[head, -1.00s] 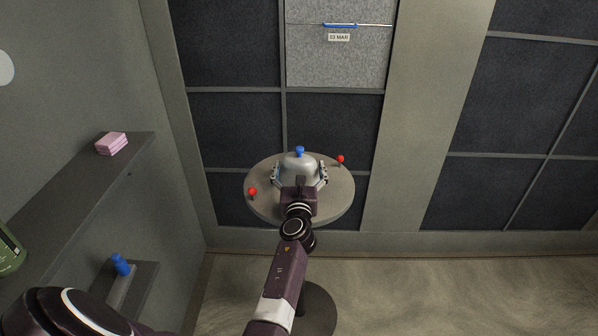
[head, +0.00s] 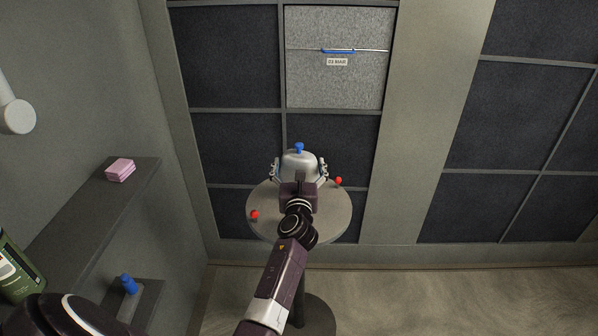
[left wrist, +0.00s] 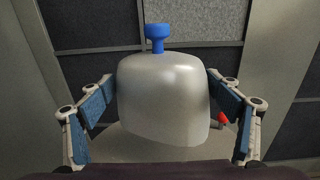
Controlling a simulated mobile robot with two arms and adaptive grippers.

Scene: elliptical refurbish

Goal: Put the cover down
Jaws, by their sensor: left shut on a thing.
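The cover (head: 299,164) is a silver dome with a blue knob on top. It also fills the middle of the left wrist view (left wrist: 165,100), upright. My left gripper (head: 299,168) is shut on it, with blue-padded fingers (left wrist: 161,82) on its two sides. The cover is over the far part of the round grey table (head: 333,213). My gripper body hides part of the cover's lower front in the head view; whether its rim touches the table I cannot tell. My right gripper is not in view.
Two red knobs stand at the table's left edge (head: 255,214) and right edge (head: 338,181). A dark panelled wall (head: 225,55) is behind. At left are shelves with a pink block (head: 120,170), a blue-capped item (head: 129,284) and a green container (head: 18,268).

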